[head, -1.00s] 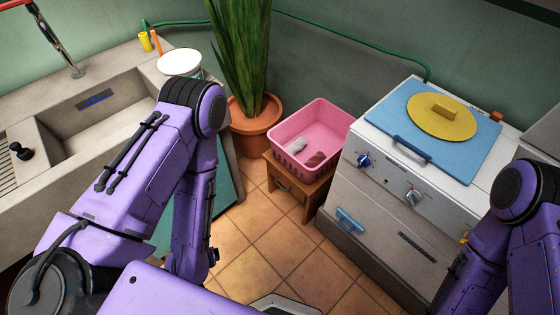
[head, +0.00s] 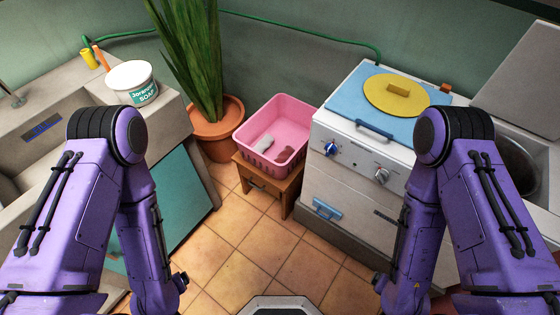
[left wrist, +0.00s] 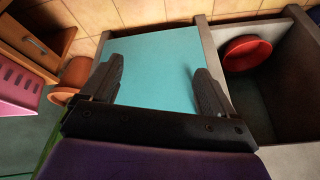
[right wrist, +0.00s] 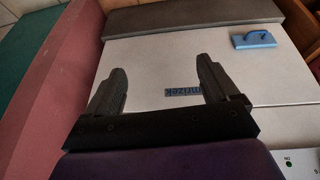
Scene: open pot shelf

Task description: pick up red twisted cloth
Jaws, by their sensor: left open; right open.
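A dark red cloth (head: 285,156) lies in the pink basket (head: 243,138), beside a whitish cloth (head: 264,143). The red cloth is small in the head view, and its twist is hard to make out. Neither wrist view shows it. My left gripper (left wrist: 160,70) is open and empty, facing a teal cabinet panel, with the basket's edge at the far left of its view. My right gripper (right wrist: 161,67) is open and empty, facing the white stove front. Both grippers are well short of the basket.
The basket stands on a small wooden stool (head: 262,182) between a potted plant (head: 215,135) and the stove (head: 318,170). A sink counter (head: 172,122) with a white soap tub (head: 131,80) is at left. The tiled floor (head: 235,255) in front is clear.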

